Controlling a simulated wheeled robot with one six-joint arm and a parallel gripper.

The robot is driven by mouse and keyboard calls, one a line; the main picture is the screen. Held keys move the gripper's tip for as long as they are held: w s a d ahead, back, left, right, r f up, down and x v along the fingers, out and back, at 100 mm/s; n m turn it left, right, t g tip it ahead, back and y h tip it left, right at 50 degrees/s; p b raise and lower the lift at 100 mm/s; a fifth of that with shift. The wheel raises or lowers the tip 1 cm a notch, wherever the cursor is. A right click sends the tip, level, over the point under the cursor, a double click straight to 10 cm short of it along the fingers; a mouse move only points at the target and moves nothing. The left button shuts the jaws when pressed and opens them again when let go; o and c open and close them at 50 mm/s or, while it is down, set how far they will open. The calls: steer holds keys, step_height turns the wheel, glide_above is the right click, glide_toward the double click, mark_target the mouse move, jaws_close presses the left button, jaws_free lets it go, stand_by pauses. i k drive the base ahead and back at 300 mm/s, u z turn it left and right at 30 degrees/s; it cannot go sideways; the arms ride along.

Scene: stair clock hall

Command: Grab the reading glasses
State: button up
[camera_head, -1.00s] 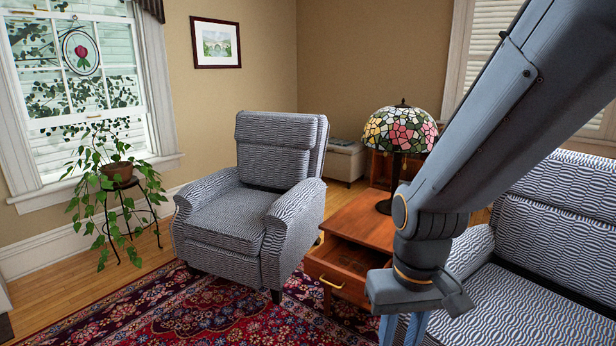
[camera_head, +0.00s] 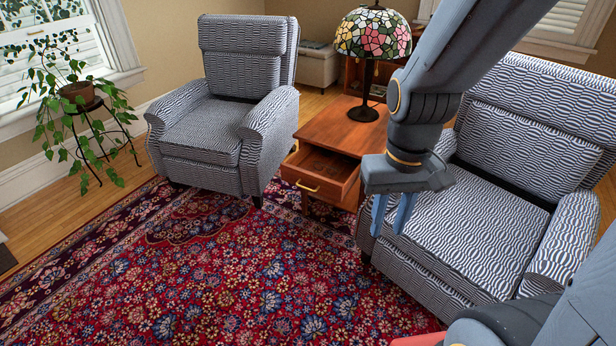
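I cannot make out any reading glasses in the view. The wooden side table (camera_head: 345,130) stands between the two armchairs, and its front drawer (camera_head: 312,187) with a brass handle is pulled open. The inside of the drawer is dark, and I cannot tell what lies in it. My gripper (camera_head: 391,222) points down to the right of the drawer, in front of the right armchair. Its two blue fingers are apart with nothing between them. My arm hides part of the table's right side.
A patterned armchair (camera_head: 215,125) stands left of the table and another armchair (camera_head: 480,220) right of it. A stained-glass lamp (camera_head: 373,35) stands on the table. A potted plant (camera_head: 78,95) stands at the left. The red rug (camera_head: 220,275) in front is clear.

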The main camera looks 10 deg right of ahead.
mark_target(330, 171)
steer(key=u, duration=0.05)
steer(key=k, duration=0.35)
steer(key=u, duration=0.7)
steer(key=i, duration=0.95)
steer(key=z, duration=0.5)
steer(key=i, duration=1)
steer(key=z, duration=0.7)
